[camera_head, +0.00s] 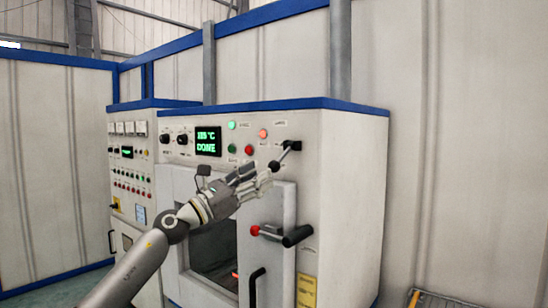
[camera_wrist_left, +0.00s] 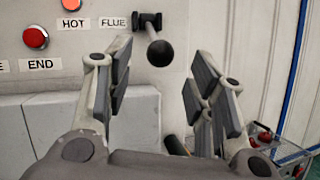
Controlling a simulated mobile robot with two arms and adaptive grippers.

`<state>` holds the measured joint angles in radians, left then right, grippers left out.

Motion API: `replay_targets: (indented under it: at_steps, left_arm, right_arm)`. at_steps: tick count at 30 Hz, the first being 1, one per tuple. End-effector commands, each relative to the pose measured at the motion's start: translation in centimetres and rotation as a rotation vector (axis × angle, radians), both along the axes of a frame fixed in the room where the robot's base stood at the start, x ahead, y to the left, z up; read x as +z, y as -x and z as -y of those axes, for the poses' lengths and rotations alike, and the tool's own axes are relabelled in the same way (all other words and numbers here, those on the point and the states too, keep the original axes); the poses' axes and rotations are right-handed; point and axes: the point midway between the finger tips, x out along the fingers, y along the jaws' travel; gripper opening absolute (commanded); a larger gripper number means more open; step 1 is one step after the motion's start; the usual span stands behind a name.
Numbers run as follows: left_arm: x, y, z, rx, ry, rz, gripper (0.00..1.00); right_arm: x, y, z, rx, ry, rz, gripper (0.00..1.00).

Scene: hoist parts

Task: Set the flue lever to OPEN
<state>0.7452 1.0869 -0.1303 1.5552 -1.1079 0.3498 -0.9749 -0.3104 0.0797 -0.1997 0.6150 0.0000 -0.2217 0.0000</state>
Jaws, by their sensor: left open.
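The flue lever (camera_head: 290,149) is a short dark lever with a ball knob, high on the right of the white furnace front. In the left wrist view the lever's black ball knob (camera_wrist_left: 160,53) points toward the camera, right of a FLUE label (camera_wrist_left: 114,22). My left gripper (camera_head: 264,180) is open and empty, just below and left of the lever in the head view. In the left wrist view its fingers (camera_wrist_left: 160,78) stand either side of the knob's line, with the knob ahead between them; no contact is clear. The OPEN marking is not readable. My right gripper is not in view.
The furnace door (camera_head: 284,210) stands below the lever, with a red-tipped black handle (camera_head: 283,234) sticking out. A green display (camera_head: 207,141) reads DONE. Red END (camera_wrist_left: 36,37) and orange HOT (camera_wrist_left: 71,4) lights lie left of the lever.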

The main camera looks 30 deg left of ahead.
Motion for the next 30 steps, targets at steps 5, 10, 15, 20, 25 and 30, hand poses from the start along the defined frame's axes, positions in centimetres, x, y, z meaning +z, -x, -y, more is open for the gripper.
replay_targets:
  at_steps: [5,10,15,20,25,30]
  left_arm:
    - [1.7,-2.5,1.0,-0.003,0.005,0.001,0.50]
    - [2.2,-4.3,1.6,-0.002,0.004,0.001,0.50]
    - [2.3,-5.2,2.0,-0.001,0.003,-0.001,0.50]
    - [2.2,-5.3,2.0,-0.001,0.001,-0.002,0.50]
    - [2.2,-5.3,2.0,-0.001,0.001,-0.002,0.46]
    - [2.2,-5.3,2.0,-0.001,0.001,-0.002,0.24]
  right_arm:
    - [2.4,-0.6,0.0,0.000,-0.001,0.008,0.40]
    - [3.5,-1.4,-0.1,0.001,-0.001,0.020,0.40]
    - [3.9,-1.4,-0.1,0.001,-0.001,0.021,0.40]
    - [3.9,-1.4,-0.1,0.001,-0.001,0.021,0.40]
    - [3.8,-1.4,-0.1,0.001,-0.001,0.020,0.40]
    - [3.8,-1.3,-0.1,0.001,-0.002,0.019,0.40]
